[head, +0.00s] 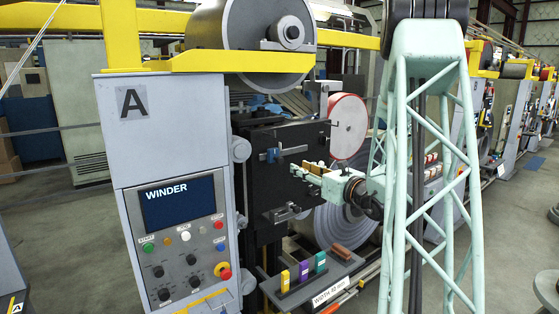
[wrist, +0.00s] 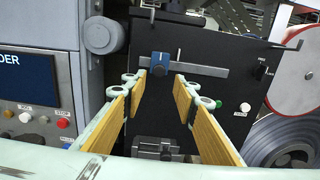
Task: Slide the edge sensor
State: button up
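The edge sensor appears to be the small blue block on a grey horizontal rail on the black panel; it is in the head view (head: 271,156) and the wrist view (wrist: 159,66). It sits toward the left part of the rail (wrist: 205,70). My gripper (head: 308,169) is in front of the panel, to the right of the block in the head view. In the wrist view my gripper (wrist: 160,92) is open and empty, its wood-coloured finger pads apart. The block shows beyond the tips, between and slightly above them. No contact is visible.
A grey clamp-like fixture (wrist: 155,149) is on the panel below. The grey WINDER console (head: 170,190) stands left. A tray with coloured blocks (head: 311,278) is below.

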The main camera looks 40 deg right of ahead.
aim_at(281, 160)
jog(key=shift+w, duration=0.15)
jog(key=shift+w+d+p, duration=0.15)
jog(key=shift+w+p, duration=0.1)
jog(key=shift+w, duration=2)
jog(key=shift+w+d+p, duration=0.2)
jog(key=shift+w+p, duration=0.05)
jog(key=shift+w, duration=2)
jog(key=shift+w+d+p, duration=0.15)
jog(key=shift+w+p, duration=0.1)
jog(key=shift+w, duration=2)
jog(key=shift+c, duration=0.8)
grip_shut()
